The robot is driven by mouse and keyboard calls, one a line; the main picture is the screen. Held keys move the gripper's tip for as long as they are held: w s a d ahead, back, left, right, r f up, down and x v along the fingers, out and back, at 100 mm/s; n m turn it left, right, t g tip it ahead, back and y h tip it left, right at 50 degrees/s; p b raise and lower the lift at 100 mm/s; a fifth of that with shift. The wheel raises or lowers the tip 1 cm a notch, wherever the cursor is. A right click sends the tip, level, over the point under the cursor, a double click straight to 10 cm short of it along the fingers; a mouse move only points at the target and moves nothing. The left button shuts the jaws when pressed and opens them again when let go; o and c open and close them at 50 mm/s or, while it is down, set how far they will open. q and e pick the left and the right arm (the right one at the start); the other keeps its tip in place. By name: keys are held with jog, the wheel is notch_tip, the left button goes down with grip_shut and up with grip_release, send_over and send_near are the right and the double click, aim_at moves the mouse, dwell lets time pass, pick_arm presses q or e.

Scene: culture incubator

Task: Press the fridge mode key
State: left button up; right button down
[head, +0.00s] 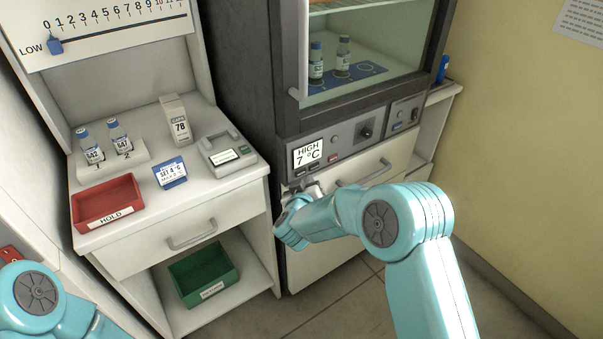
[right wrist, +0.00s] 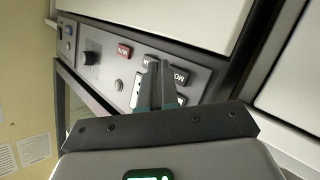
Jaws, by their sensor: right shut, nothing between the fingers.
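The fridge-incubator's control panel (head: 347,140) has a display (head: 307,152) reading HIGH 7 °C. Small dark keys (head: 313,168) sit under the display, and a red key (head: 333,157) is to their right. My right gripper (head: 303,187) is shut and empty, just below and in front of the dark keys. In the right wrist view, its fingertips (right wrist: 158,66) overlap the dark keys (right wrist: 180,76) and partly hide them. I cannot tell whether they touch. The red key (right wrist: 124,50) is clear of the fingers. I cannot read which key is fridge mode. My left gripper is out of view.
A knob (head: 365,129) is right of the display. A drawer handle (head: 364,173) juts out below the panel. The glass door (head: 375,50) above shows vials inside. The left bench holds a red tray (head: 107,203), vials and a blue card (head: 170,174).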

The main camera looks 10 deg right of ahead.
jog(key=shift+w, duration=0.1)
dwell(0.3)
jog(key=shift+w+a, duration=0.15)
jog(key=shift+w, duration=0.2)
jog(key=shift+w+a, duration=0.1)
jog(key=shift+w, duration=0.2)
dwell(0.5)
jog(key=shift+s, duration=0.1)
jog(key=shift+s+d, duration=0.25)
jog(key=shift+s, duration=0.4)
jog(key=s, duration=0.1)
jog(key=s+d, duration=0.1)
jog(key=s, duration=0.2)
jog(key=shift+s+d, duration=0.35)
dwell(0.8)
